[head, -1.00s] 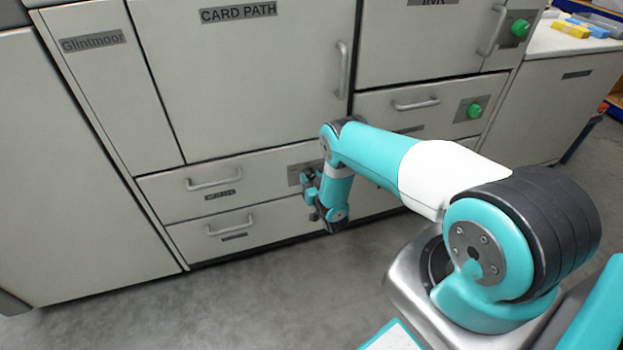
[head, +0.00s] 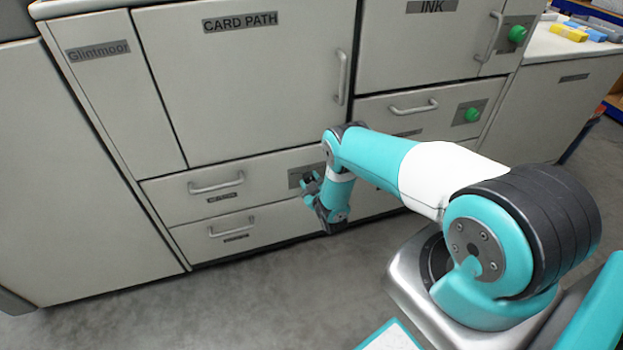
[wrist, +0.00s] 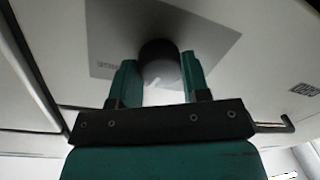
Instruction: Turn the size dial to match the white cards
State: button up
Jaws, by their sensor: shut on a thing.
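The size dial (wrist: 158,62) is a dark round knob with a pale face and a white pointer mark, in the upper middle of the wrist view. It sits on a grey plate (wrist: 107,42) on the cabinet front. My gripper (wrist: 160,80) has one teal finger on each side of the dial and is shut on it. In the head view my gripper (head: 309,184) is at the grey plate (head: 295,179) beside the upper drawer, and my arm hides the dial. I see no white cards in either view.
The upper drawer handle (head: 216,184) and lower drawer handle (head: 231,227) are left of my gripper. Green knobs (head: 472,114) are on plates to the right. Yellow and blue items (head: 570,32) lie on the far counter. The floor (head: 230,310) in front is clear.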

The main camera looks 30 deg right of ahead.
jog(key=n, duration=0.2)
jog(key=shift+f+n, duration=0.15)
jog(key=shift+n, duration=0.15)
jog(key=n+b, duration=0.4)
jog(key=b, duration=0.3)
jog(key=n+h+b, duration=0.1)
jog(key=n+b, duration=0.4)
jog(key=b, duration=0.2)
jog(key=shift+a+g, duration=0.1)
jog(key=shift+g, duration=0.3)
jog(key=shift+n, duration=0.3)
jog(key=o, duration=0.9)
jog(key=p+v, duration=1.7)
jog(key=shift+s+a, duration=0.1)
jog(key=shift+a, duration=0.15)
